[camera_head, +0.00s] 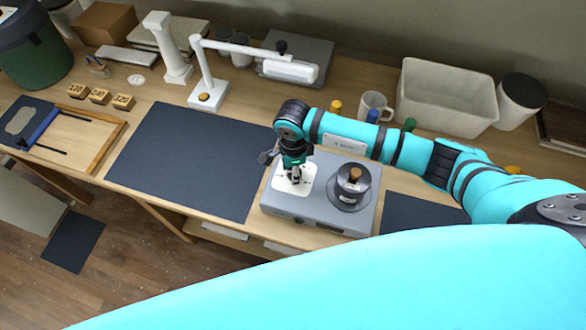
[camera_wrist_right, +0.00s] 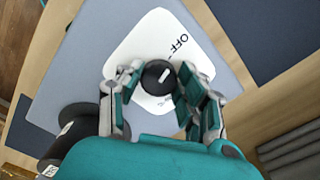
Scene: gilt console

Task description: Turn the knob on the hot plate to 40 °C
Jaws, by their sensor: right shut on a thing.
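The grey hot plate (camera_head: 318,211) stands near the front edge of the wooden table. A white dial face (camera_wrist_right: 150,40) lies on its top, at the left in the head view. The knob (camera_wrist_right: 157,76) is round and black with a white pointer mark. "OFF" is readable on the dial face; its other marks are mostly hidden. My right gripper (camera_head: 294,175) points down over the dial. In the right wrist view its two fingers (camera_wrist_right: 162,88) stand on either side of the knob and are shut on it. My left gripper is not in view.
A dark round pot with a wooden-topped lid (camera_head: 350,188) stands on the hot plate, right of the dial. A dark mat (camera_head: 185,160) lies to the left. A mug (camera_head: 375,106) and a white bin (camera_head: 447,98) stand behind. A white lamp (camera_head: 207,92) stands further left.

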